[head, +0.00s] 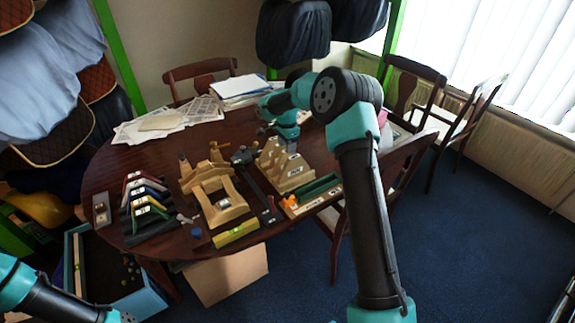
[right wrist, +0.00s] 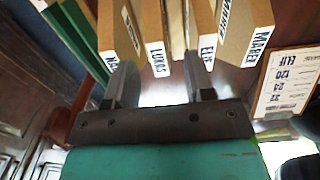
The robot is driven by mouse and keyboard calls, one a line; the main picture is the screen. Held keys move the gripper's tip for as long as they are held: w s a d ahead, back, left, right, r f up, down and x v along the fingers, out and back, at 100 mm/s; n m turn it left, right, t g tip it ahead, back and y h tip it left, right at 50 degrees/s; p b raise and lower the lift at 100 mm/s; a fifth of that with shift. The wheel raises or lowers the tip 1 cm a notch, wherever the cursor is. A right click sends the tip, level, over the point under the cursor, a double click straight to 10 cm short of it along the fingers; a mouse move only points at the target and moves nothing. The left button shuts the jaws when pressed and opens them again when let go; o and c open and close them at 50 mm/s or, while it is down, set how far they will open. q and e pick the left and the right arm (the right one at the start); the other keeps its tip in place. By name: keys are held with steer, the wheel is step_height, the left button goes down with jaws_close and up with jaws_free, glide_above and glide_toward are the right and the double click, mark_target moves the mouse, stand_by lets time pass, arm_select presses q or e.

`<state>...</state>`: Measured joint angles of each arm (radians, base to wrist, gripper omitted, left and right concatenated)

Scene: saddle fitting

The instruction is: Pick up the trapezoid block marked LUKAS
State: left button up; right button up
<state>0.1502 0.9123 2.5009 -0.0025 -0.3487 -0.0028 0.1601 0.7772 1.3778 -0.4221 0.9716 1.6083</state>
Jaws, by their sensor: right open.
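The tan block marked LUKAS (right wrist: 157,60) stands on edge in a row of similar blocks in the right wrist view. My right gripper (right wrist: 160,66) is open, with its fingertips on either side of the LUKAS label end; I cannot tell whether they touch it. The neighbouring blocks are marked ELIF (right wrist: 208,48) and MAREI (right wrist: 256,47) to the right, and one with a partly covered label (right wrist: 108,56) to the left. In the head view the right gripper is at the wooden block rack (head: 287,172), largely hidden by my arm. My left gripper is out of frame.
A printed card (right wrist: 287,82) headed ELIF lies right of the blocks. On the table (head: 105,170) are a wooden saddle form (head: 222,208), several coloured labelled pieces (head: 145,193), a yellow level (head: 236,234), a green-slotted tray (head: 316,192) and papers (head: 165,120). Chairs stand around it.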

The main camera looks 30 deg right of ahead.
step_height(320, 180, down, 5)
steer(key=shift+d+f, duration=0.1)
steer(key=shift+d, duration=0.05)
stand_by(0.6)
jaws_close()
